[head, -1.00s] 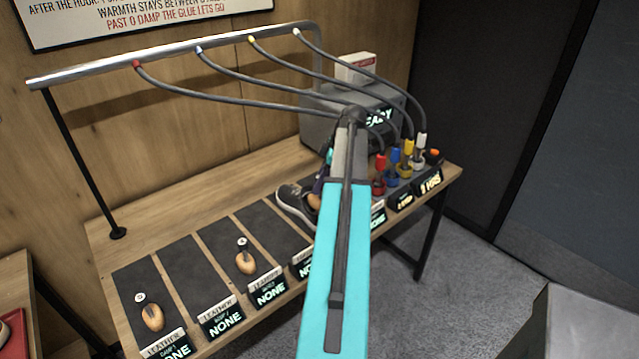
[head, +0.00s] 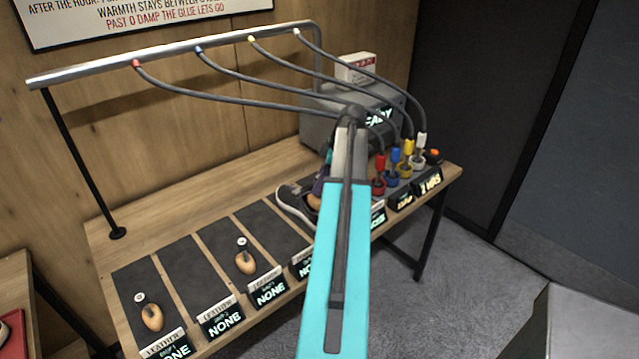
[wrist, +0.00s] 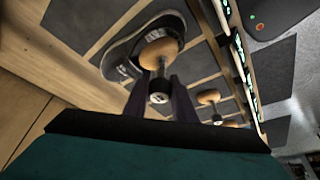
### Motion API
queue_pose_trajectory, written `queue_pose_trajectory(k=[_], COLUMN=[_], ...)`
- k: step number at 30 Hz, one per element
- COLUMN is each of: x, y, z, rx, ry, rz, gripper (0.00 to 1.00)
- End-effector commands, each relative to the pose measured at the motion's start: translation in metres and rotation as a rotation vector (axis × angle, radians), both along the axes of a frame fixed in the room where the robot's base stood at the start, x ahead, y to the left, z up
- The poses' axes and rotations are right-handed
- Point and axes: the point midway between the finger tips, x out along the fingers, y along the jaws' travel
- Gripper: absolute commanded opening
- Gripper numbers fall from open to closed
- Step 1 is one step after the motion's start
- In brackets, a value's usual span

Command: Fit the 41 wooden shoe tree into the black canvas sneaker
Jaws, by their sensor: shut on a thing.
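The black canvas sneaker (head: 292,203) with a white sole edge lies on a dark mat near the middle of the bench, partly behind my arm. In the wrist view the sneaker (wrist: 122,56) lies partly behind the wooden shoe tree (wrist: 160,50). My gripper (wrist: 160,90) is shut on the shoe tree by its dark knob end. The tree's pale wooden part overlaps the sneaker; I cannot tell how deep it sits inside. In the head view its wood (head: 314,201) shows beside my gripper (head: 320,184). No size number is legible on it.
Two other wooden shoe trees (head: 152,317) (head: 246,262) lie on mats to the left. Hoses hang from a metal rail (head: 180,60) to coloured nozzles (head: 393,165) at the right. A grey machine stands behind. Lit signs line the front edge (head: 268,291).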

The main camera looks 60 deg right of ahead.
Motion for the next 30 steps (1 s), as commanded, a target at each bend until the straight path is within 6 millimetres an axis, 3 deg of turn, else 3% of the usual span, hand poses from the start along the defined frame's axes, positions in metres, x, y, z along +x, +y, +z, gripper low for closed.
queue_pose_trajectory(k=[30], x=[0.0], y=[0.0], z=[-0.012], rx=[0.0], ry=[0.0], rz=[0.0], gripper=[0.0])
